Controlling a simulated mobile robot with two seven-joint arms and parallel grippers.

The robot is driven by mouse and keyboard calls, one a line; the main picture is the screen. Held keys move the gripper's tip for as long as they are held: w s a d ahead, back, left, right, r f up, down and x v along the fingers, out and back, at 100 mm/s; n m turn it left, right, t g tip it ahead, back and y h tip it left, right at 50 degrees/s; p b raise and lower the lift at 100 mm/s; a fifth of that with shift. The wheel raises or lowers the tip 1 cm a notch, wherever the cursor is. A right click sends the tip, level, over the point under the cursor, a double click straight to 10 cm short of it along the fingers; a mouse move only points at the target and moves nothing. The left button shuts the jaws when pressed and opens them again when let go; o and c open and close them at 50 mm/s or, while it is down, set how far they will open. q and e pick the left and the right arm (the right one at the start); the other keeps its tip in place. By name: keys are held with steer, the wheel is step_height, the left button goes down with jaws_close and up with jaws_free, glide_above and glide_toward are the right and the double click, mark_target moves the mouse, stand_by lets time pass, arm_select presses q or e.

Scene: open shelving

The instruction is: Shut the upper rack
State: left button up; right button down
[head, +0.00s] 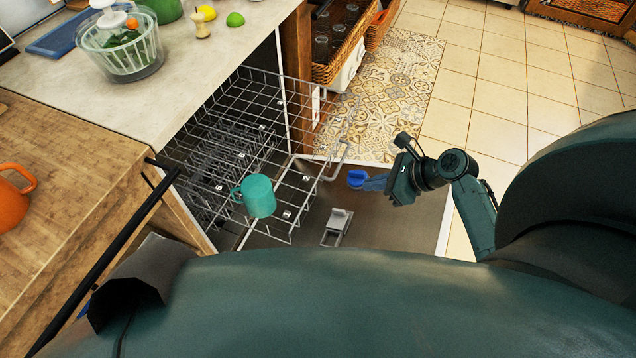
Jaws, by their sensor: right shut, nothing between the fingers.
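The upper rack (296,98) is a silver wire rack. It is pulled out of the dishwasher under the counter, over the lowered door (400,222). A wire loop (338,160) stands at its outer right end. A teal mug (259,196) sits tilted at the rack's near side; I cannot tell which wire level bears it. My right gripper (358,180), with blue fingertips, is shut and empty. It appears just right of the wire loop, apart from it.
The stone counter (215,75) holds a clear salad spinner (122,45), fruit and a blue board (55,38). A wooden worktop (60,190) with an orange mug (14,198) is at left. A patterned rug (390,90) and tiled floor lie clear beyond the door.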

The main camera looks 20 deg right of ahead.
arm_select(q)
steer(key=s+a+t+b, duration=0.1)
steer(key=b, duration=0.2)
steer(key=shift+a+r+b, duration=0.2)
steer(key=shift+r+b, duration=0.1)
steer(key=shift+r, duration=0.1)
arm_select(e)
steer(key=w+a+r+x, duration=0.1)
steer(key=r+x, duration=0.1)
steer(key=x, duration=1.1)
steer(key=shift+w, duration=0.15)
steer(key=shift+a, duration=0.1)
steer(key=shift+a, duration=0.1)
